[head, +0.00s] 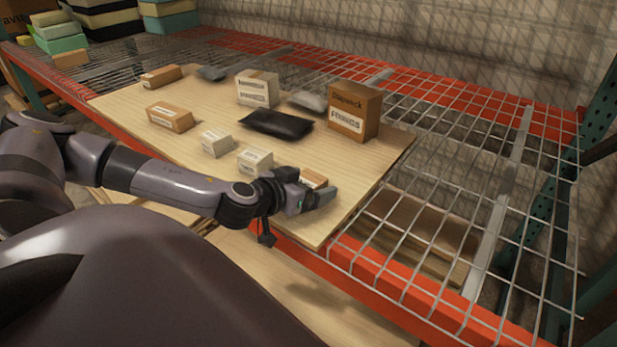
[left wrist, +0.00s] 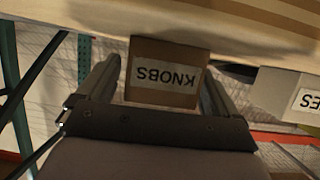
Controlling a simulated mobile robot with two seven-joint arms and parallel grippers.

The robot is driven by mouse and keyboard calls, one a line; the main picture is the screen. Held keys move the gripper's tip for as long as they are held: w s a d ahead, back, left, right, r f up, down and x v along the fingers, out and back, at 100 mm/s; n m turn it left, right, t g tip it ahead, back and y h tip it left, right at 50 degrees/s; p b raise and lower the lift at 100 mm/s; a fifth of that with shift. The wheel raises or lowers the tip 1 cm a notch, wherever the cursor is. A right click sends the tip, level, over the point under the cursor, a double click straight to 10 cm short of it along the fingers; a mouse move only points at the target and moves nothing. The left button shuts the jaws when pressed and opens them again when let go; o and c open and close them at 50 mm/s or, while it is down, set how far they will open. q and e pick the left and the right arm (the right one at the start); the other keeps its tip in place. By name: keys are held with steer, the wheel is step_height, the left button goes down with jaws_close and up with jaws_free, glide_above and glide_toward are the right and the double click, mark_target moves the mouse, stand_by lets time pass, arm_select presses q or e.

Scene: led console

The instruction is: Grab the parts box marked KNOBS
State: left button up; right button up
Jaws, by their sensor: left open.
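The KNOBS box (left wrist: 165,75) is a small brown carton with a white label, upside down in the left wrist view. It sits between the two fingers of my left gripper (left wrist: 160,90), which is open. In the head view my left gripper (head: 318,196) is at the front right of the wooden board, and the box (head: 313,179) shows only in part behind it. I cannot tell whether the fingers touch the box. My right gripper is not in view.
A white box (head: 255,161) stands just left of the gripper, with another white box (head: 216,143) beyond it. A black pouch (head: 276,123) and a larger brown box (head: 353,110) lie farther back on the wooden board (head: 200,95). Wire shelving (head: 450,190) is at right.

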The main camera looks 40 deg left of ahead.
arm_select(q)
steer(key=shift+x, duration=1)
steer(key=c, duration=1.1)
steer(key=shift+r, duration=0.15)
